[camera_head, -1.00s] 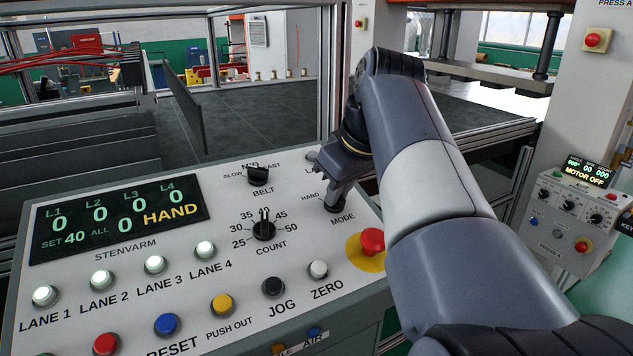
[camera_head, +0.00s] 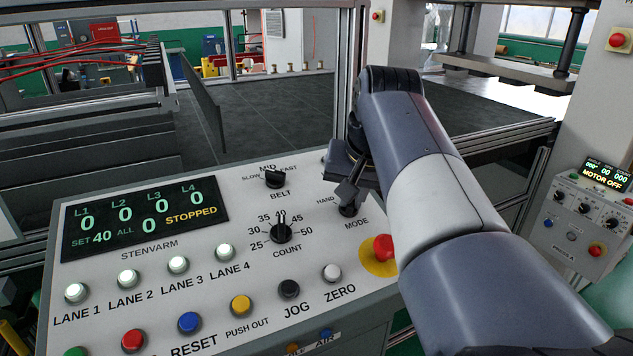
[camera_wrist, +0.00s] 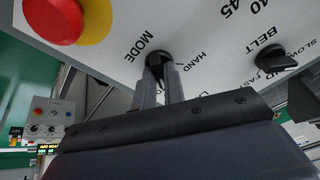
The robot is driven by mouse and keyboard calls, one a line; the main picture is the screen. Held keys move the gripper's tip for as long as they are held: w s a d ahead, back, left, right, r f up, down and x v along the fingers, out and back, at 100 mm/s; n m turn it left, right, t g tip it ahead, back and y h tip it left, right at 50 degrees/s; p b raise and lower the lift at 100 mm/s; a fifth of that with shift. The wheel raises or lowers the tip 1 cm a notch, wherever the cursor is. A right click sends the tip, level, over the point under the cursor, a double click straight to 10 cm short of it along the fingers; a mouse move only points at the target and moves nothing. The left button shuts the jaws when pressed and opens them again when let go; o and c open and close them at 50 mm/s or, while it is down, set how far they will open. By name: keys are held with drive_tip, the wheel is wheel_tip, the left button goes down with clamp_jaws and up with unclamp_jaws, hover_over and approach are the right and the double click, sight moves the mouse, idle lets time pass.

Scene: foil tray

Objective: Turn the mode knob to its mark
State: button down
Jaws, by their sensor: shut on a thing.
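The mode knob (camera_head: 348,210) is a small black knob on the sloping white control panel, above the label MODE and beside the word HAND. My gripper (camera_head: 347,200) is shut on it from above, and its fingers hide most of the knob. In the wrist view the gripper's fingers (camera_wrist: 166,82) close around the dark mode knob (camera_wrist: 158,58). The labels MODE and HAND show there, and another label is partly hidden by the gripper. The display (camera_head: 145,217) reads STOPPED in yellow.
The red emergency button (camera_head: 384,247) on its yellow disc sits just below the mode knob. The count knob (camera_head: 281,232) and belt knob (camera_head: 275,179) are to its left. Lit lane buttons and coloured push buttons line the panel's lower part. A frame post stands behind my gripper.

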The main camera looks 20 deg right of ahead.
drive_tip(key=shift+m, duration=0.4)
drive_tip(key=c, duration=1.5)
unclamp_jaws()
drive_tip(key=v, duration=1.1)
drive_tip(key=shift+w+f, duration=0.1)
drive_tip(key=shift+f, duration=0.05)
drive_tip(key=x, duration=1.1)
